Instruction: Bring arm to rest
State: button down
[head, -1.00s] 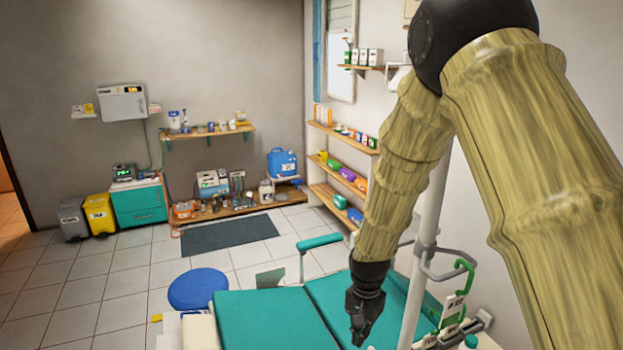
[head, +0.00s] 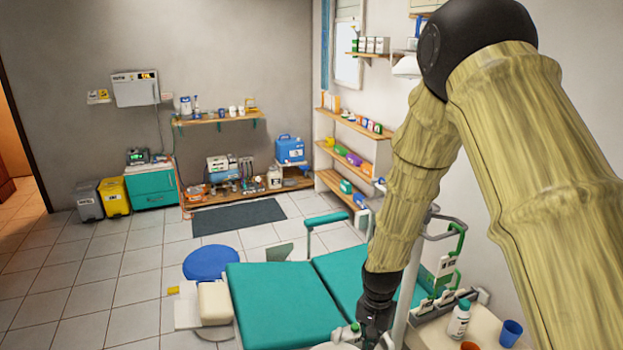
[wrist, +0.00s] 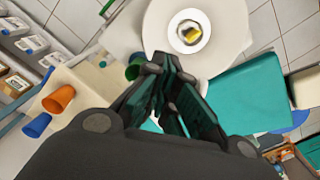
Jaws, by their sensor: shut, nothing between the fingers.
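My arm comes down from the upper right of the head view, and my gripper (head: 372,328) hangs at its end, pointing down. It is in front of the teal dental chair (head: 275,308), near the chair's right side. In the wrist view my gripper's fingers (wrist: 170,75) are together with nothing between them. In the head view my gripper's lowest part is partly hidden against white parts at the bottom edge.
A side table with an orange cup (head: 470,346), a blue cup (head: 510,333) and a white bottle (head: 459,318) stands right of my gripper. A pole stand rises close beside it. A blue stool (head: 209,263) stands behind the chair. The tiled floor at left is clear.

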jog(key=s+d+f+n+b, duration=0.35)
jog(key=s+f, duration=1.05)
jog(key=f, duration=0.5)
jog(key=s+d+f+n+b, duration=0.1)
jog(key=s+f, duration=0.4)
jog(key=s, duration=0.5)
jog(key=s+d+f+n+b, duration=0.2)
jog(key=s+f, duration=0.4)
jog(key=s, duration=0.4)
jog(key=shift+d+f+b, duration=0.25)
jog(key=shift+d+b, duration=0.5)
jog(key=shift+b, duration=0.45)
jog(key=shift+s, duration=0.1)
